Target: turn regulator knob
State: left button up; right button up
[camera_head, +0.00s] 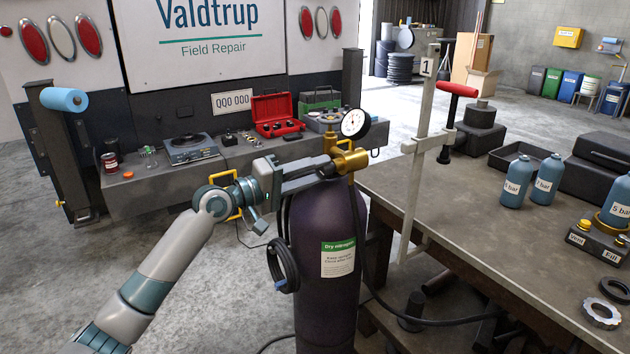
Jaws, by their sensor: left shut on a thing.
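The purple gas cylinder (325,260) stands upright beside the workbench, with a green and white "Dry nitrogen" label. On top is a brass regulator (350,160) with a round white-faced gauge (355,123) at its upper right. My left gripper (322,174) reaches in from the left at the height of the regulator. Its fingers are shut on the regulator knob at the left side of the brass body. The knob is mostly hidden between the fingers, so its turn angle cannot be told. My right gripper is out of the picture.
The workbench (455,195) to the right holds blue bottles (515,180), a red-handled tool (457,90) and a black tray (518,160). A black hose (400,315) runs from the cylinder under the bench. A grey tail ledge (150,190) behind holds a red case (275,115).

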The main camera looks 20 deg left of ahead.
pick_arm(q)
jog(key=m+b, duration=0.1)
jog(key=m, duration=0.1)
jog(key=m+b, duration=0.4)
jog(key=shift+f, duration=0.25)
jog(key=shift+m, duration=0.6)
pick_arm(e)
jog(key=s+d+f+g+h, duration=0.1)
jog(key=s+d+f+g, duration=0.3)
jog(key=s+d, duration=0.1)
pick_arm(q)
jog(key=shift+m+b, duration=0.4)
jog(key=shift+b, duration=0.05)
jog(key=shift+d+r+m+b, duration=0.15)
jog(key=shift+m+b, duration=0.4)
jog(key=shift+m, duration=0.65)
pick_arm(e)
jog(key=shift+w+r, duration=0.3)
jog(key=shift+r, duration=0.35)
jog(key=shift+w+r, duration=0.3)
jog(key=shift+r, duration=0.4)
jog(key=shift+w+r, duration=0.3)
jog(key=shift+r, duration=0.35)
pick_arm(q)
jog(key=o, duration=1)
jog(key=shift+o, duration=0.2)
jog(key=shift+r, duration=0.1)
jog(key=shift+s, duration=0.1)
